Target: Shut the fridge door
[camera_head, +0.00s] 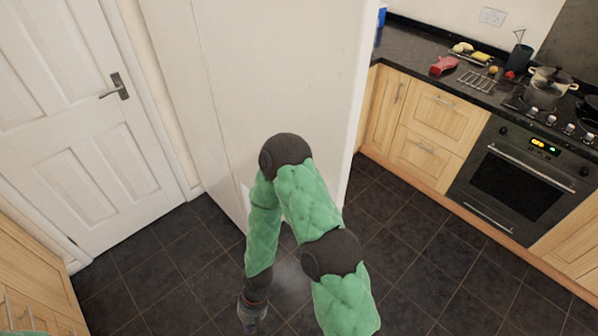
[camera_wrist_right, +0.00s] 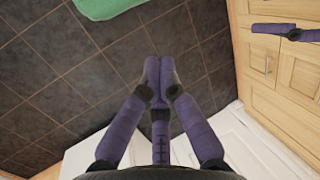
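A tall plain white fridge-like unit (camera_head: 290,70) fills the middle of the head view, with a vertical seam on its left side. I cannot tell how far its door stands open. My right arm, green with black joints, hides its lower part. My right gripper (camera_head: 252,312) is low over the floor in front of it. In the right wrist view its purple fingers (camera_wrist_right: 160,85) meet at the tips, with nothing seen between them. White panels (camera_wrist_right: 240,135) lie behind the fingers there. A purple finger-like part (camera_wrist_right: 285,32), perhaps of my left gripper, shows at upper right.
A white room door (camera_head: 70,110) with a dark handle stands at left. Wooden cabinets (camera_head: 440,115) and an oven (camera_head: 515,180) line the right, with pots and food on the counter (camera_head: 400,50). Dark floor tiles (camera_head: 400,240) are clear between. Another wooden cabinet (camera_head: 30,270) is at lower left.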

